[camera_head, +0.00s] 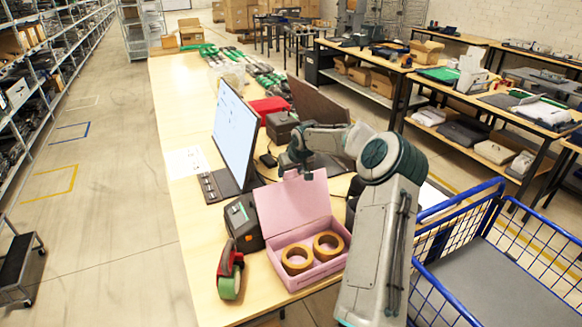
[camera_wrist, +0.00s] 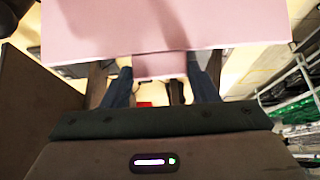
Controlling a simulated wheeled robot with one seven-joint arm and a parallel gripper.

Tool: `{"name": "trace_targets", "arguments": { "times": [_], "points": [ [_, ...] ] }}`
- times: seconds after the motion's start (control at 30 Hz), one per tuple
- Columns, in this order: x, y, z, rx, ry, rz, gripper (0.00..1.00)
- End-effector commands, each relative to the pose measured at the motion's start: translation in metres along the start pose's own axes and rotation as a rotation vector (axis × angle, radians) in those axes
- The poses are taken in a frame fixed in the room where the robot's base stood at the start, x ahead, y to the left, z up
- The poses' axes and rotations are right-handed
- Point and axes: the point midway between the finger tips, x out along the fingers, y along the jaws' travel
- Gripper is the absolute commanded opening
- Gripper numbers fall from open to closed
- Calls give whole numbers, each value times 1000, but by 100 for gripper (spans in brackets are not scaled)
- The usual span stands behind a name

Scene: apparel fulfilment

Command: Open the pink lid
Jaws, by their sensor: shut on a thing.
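The pink lid (camera_head: 288,207) stands raised, roughly upright, along the back side of the pink box (camera_head: 291,286). Two brown tape rolls (camera_head: 297,259) (camera_head: 328,246) lie inside the box. My gripper (camera_head: 297,172) is at the lid's top edge, with the arm reaching in from the right. In the wrist view, the lid (camera_wrist: 165,25) fills the top of the picture, and its small tab sits between the two fingers of my gripper (camera_wrist: 160,72). The gripper is shut on the lid; the exact finger contact is partly hidden.
A monitor (camera_head: 236,134) stands left of the lid on the wooden table. A dark label printer (camera_head: 243,222) and a red tape dispenser (camera_head: 229,270) sit left of the box. A blue-railed cart (camera_head: 490,283) stands to the right.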

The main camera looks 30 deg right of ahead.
Motion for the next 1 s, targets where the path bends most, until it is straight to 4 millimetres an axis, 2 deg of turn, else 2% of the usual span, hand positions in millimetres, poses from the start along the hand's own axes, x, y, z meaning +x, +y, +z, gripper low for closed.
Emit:
{"name": "trace_targets", "arguments": {
  "times": [0.53, 0.57, 0.6, 0.63, 1.0],
  "points": [
    [-3, 7, 2, 13, -13, 2, 13],
    [-3, 7, 2, 14, -13, 3, 62],
    [-3, 7, 3, 14, -13, 3, 73],
    [-3, 8, 3, 14, -14, 3, 76],
    [-6, 8, 4, 11, -17, 5, 76]
  ]
}}
